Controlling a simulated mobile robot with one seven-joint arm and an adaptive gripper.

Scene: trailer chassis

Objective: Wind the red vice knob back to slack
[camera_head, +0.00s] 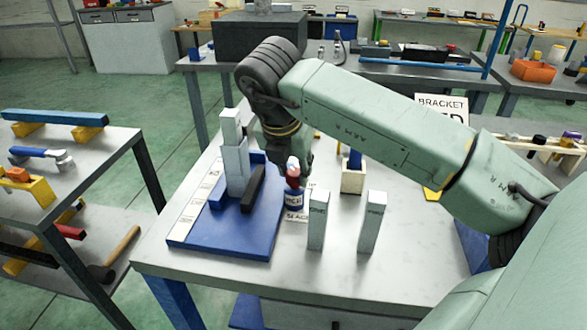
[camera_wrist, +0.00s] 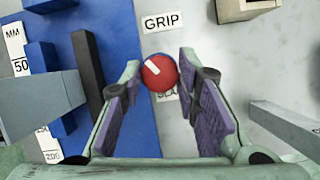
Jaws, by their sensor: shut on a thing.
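The red vice knob (camera_wrist: 161,73) is round, with a white pointer line aimed at the upper left in the wrist view. In that view it sits between the pads of my gripper (camera_wrist: 158,62), which is shut on it. A GRIP label (camera_wrist: 165,22) lies above the knob; a label below it is mostly hidden and reads "SLA". In the head view the red knob (camera_head: 293,183) shows under my gripper (camera_head: 292,165), right of the blue vice base (camera_head: 220,243). Pale grey blocks (camera_head: 235,160) and a black bar (camera_head: 253,188) stand on that base.
Two pale upright blocks (camera_head: 318,220) (camera_head: 372,222) stand close to the right of the knob on the grey table (camera_head: 300,262). A small wooden holder (camera_head: 353,180) is behind them. A side bench (camera_head: 95,150) with tools is at the left, across a gap.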

